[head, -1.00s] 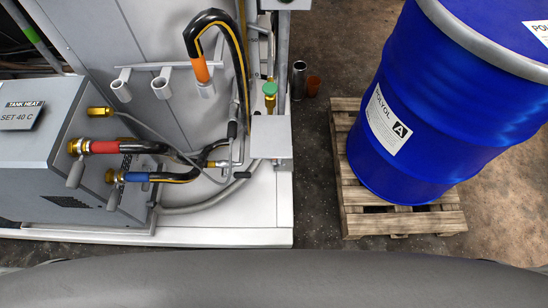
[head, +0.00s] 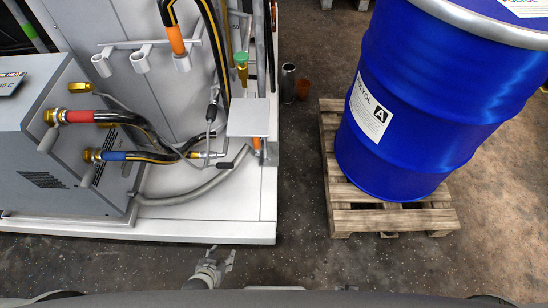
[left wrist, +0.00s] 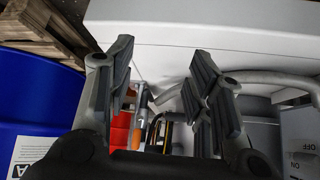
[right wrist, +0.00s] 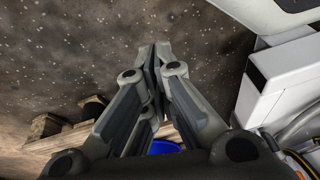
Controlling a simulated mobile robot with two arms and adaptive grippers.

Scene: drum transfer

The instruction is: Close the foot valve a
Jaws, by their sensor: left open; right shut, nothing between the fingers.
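An orange-marked fitting (head: 257,147), which may be the foot valve, sits under a grey plate (head: 250,118) near the machine's right edge. No label names it as valve a. In the left wrist view a silver pipe with orange parts (left wrist: 142,100) shows beyond the fingers, beside a red part (left wrist: 120,132). My left gripper (left wrist: 165,60) is open and empty; it appears small in the head view (head: 215,262), in front of the machine's base. My right gripper (right wrist: 155,62) is shut and empty, over bare floor in its wrist view; I cannot make it out in the head view.
A blue drum (head: 430,100) stands on a wooden pallet (head: 390,218) at the right. The white base (head: 225,232) carries hoses and a grey heater box (head: 50,140). A grey hose (head: 200,198) curves across the base.

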